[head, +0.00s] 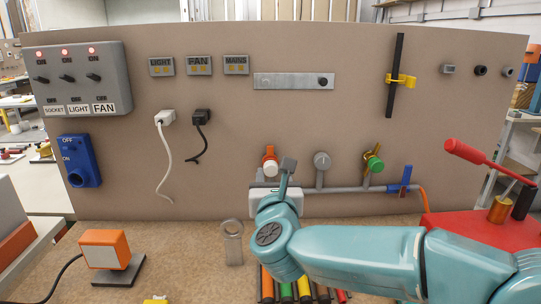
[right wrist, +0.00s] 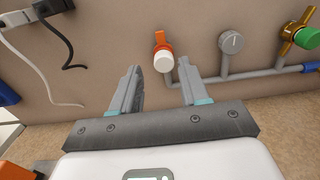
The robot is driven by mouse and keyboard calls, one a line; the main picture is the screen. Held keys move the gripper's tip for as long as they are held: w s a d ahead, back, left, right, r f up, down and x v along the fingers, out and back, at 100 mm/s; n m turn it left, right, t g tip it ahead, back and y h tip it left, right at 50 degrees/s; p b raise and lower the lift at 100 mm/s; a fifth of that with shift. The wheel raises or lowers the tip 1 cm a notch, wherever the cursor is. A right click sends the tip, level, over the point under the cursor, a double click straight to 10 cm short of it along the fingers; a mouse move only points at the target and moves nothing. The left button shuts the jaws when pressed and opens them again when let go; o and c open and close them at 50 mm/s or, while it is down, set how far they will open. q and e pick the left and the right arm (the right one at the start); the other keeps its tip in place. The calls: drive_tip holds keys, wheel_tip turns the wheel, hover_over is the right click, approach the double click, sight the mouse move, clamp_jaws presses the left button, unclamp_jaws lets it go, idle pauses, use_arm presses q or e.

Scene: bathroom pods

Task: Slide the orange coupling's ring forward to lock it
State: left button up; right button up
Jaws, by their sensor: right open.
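The orange coupling (head: 269,153) sticks out from the panel above the left end of the grey pipe, with a white ring (head: 270,166) on its front end. In the right wrist view the orange part (right wrist: 161,38) and the white ring (right wrist: 162,61) show just beyond the fingertips. My right gripper (head: 284,172) is in front of the panel, just below and right of the coupling in the head view. In the right wrist view the right gripper (right wrist: 161,75) is open and empty, its fingers apart on either side below the ring. I see no contact. My left gripper is not in view.
Right of the coupling are a grey gauge or knob (head: 321,160), a green-knobbed valve (head: 373,162) and a blue lever (head: 405,180) on the pipe (head: 345,189). Two plugs with hanging cables (head: 165,118) are at left. A grey ring-ended piece (head: 233,245) stands on the bench.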

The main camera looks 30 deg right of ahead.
sight(270, 149)
drive_tip(key=p+x, duration=0.2)
drive_tip(key=x, duration=1)
drive_tip(key=shift+w+d+r+p, duration=0.15)
drive_tip(key=shift+w+p, duration=0.05)
drive_tip(key=shift+p, duration=0.2)
drive_tip(key=shift+w+d, duration=0.35)
drive_tip(key=shift+w, duration=0.15)
clamp_jaws()
